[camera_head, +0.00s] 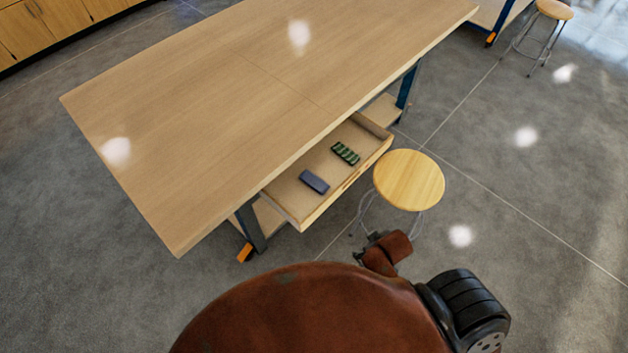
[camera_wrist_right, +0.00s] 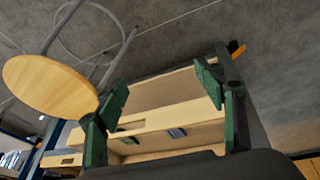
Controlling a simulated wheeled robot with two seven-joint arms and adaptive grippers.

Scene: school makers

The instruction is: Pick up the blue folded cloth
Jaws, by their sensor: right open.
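The blue folded cloth (camera_head: 314,181) lies flat in the open drawer under the table, near the drawer's left end. It also shows as a small bluish patch (camera_wrist_right: 176,132) beyond my gripper in the right wrist view. My right gripper (camera_wrist_right: 160,88) is open, its green fingers apart with nothing between them. The drawer shows in the gap between the fingers, and the cloth is some distance away, not touched. In the head view my right arm is at the bottom, and its fingers cannot be made out. My left gripper is not in view.
A green striped item (camera_head: 345,153) lies in the same drawer (camera_head: 296,211), right of the cloth. The bare tabletop (camera_head: 250,100) overhangs the drawer's back. A round wooden stool (camera_head: 409,180) stands close to the drawer's right end. The floor at the left is clear.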

